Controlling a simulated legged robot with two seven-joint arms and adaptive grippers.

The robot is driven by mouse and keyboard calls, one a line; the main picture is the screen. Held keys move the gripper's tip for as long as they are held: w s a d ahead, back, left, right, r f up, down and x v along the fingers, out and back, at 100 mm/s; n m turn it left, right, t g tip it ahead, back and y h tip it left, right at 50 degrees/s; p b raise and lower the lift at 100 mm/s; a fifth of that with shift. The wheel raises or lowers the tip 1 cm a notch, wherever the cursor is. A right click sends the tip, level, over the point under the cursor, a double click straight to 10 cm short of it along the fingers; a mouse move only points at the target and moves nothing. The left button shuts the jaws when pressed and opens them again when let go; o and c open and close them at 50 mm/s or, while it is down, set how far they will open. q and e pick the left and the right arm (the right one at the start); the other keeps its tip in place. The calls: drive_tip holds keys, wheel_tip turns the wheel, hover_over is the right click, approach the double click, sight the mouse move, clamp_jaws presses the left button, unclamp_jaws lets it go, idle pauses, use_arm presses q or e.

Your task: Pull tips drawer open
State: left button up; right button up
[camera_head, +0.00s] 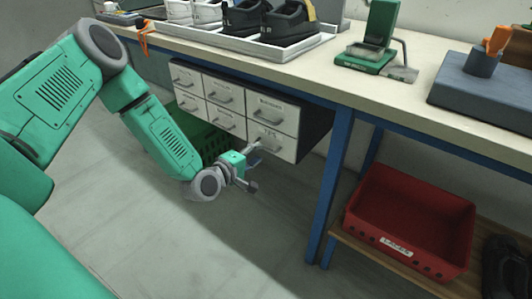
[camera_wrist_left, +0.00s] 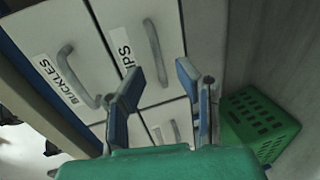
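The tips drawer (camera_head: 284,151) is the lower right one in the cabinet under the bench, and it looks shut. In the left wrist view its pale front (camera_wrist_left: 169,22) carries a label, partly hidden, reading "IPS", and a grey bar handle (camera_wrist_left: 153,50). My left gripper (camera_head: 254,166) is just in front of and slightly below this drawer in the head view. In the left wrist view the blue fingers of my left gripper (camera_wrist_left: 157,78) are apart, with the handle showing in the gap between them. Contact cannot be told. My right gripper is not in view.
The buckles drawer (camera_wrist_left: 62,60) adjoins the tips drawer. A green crate (camera_wrist_left: 262,125) stands on the floor beneath the cabinet. A blue bench leg (camera_head: 328,190) is right of the drawers, and a red bin (camera_head: 410,225) sits on the low shelf. The floor before the cabinet is clear.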

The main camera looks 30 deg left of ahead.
sight(266, 149)
use_arm(q)
drive_tip(key=b+x, duration=0.1)
drive_tip(key=x, duration=0.4)
drive_tip(key=shift+s, duration=0.1)
clamp_jaws()
